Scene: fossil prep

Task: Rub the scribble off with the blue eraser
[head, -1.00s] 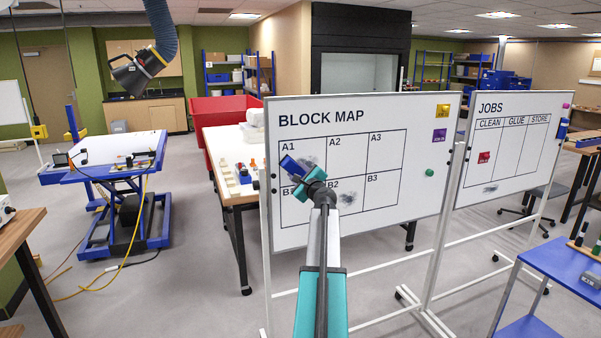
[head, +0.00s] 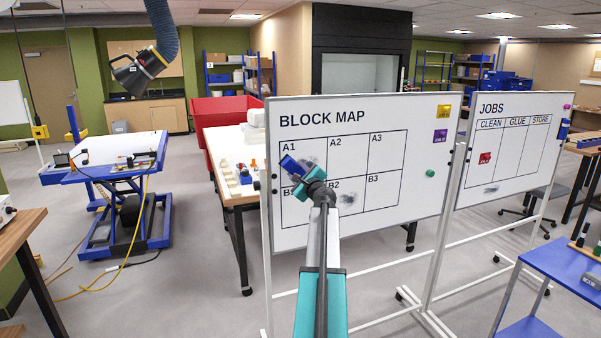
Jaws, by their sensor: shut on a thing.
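My gripper (head: 299,180) is shut on the blue eraser (head: 290,165) in front of the block map board (head: 395,225). The eraser is at the left of the grid, over the A1 cell near its lower line; I cannot tell if it touches the board. A grey scribble smudge (head: 308,162) shows just right of the eraser in A1, partly hidden by the eraser and gripper. A third small smudge (head: 491,189) is low on the jobs board (head: 480,198).
A blue cart (head: 570,262) stands at right.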

